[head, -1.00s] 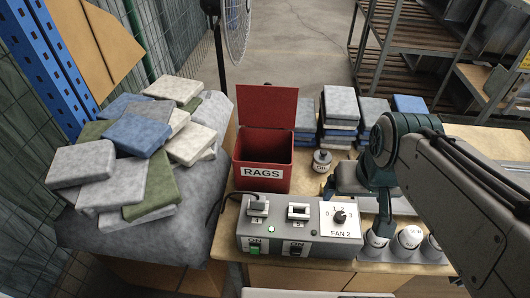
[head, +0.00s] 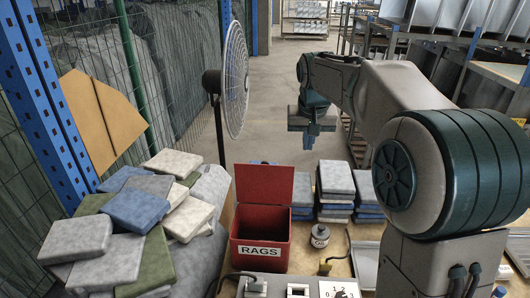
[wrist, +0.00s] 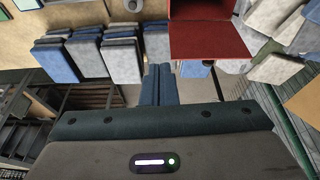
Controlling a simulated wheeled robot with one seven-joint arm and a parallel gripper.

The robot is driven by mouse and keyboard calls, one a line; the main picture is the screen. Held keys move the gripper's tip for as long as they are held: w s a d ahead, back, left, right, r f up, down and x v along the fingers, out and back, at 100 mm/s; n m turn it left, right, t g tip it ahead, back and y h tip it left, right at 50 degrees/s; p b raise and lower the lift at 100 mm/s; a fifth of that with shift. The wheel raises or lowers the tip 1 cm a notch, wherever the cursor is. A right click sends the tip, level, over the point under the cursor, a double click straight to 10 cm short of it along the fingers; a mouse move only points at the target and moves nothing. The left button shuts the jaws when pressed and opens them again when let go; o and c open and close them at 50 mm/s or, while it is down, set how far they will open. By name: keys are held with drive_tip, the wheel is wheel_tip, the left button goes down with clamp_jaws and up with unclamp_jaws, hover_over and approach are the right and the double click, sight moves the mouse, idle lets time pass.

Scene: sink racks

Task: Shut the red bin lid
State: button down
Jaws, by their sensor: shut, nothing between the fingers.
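The red bin (head: 260,250), labelled RAGS, stands on the workbench, and its dark inside shows. Its red lid (head: 265,184) is open, standing up at the bin's back edge. My gripper (head: 308,145) is raised in the air beyond the bin, above and to the right of the lid in the head view, pointing down and apart from it. In the wrist view the fingers (wrist: 160,84) are together with nothing between them. The red lid (wrist: 208,40) shows there at the top, right of the fingers; most of the bin is out of that frame.
A cloth heap (head: 140,215) lies left. A fan (head: 235,80) stands behind on the left. A switch box (head: 300,290) sits in front. The air around my gripper looks clear.

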drive_tip(key=w+a+f+p, duration=0.1)
drive_tip(key=w+a+f, duration=0.4)
drive_tip(key=w, duration=0.4)
drive_tip(key=w+a+f+p, duration=0.1)
drive_tip(key=w+a+f, duration=0.2)
drive_tip(key=w+a, duration=0.55)
wheel_tip(320, 180, down, 9)
drive_tip(key=d+p, duration=0.1)
drive_tip(key=p, duration=0.2)
drive_tip(key=shift+w+d+m, duration=0.2)
drive_tip(key=shift+m, duration=0.1)
drive_tip(key=shift+s+b, duration=0.2)
drive_tip(key=shift+b, duration=0.55)
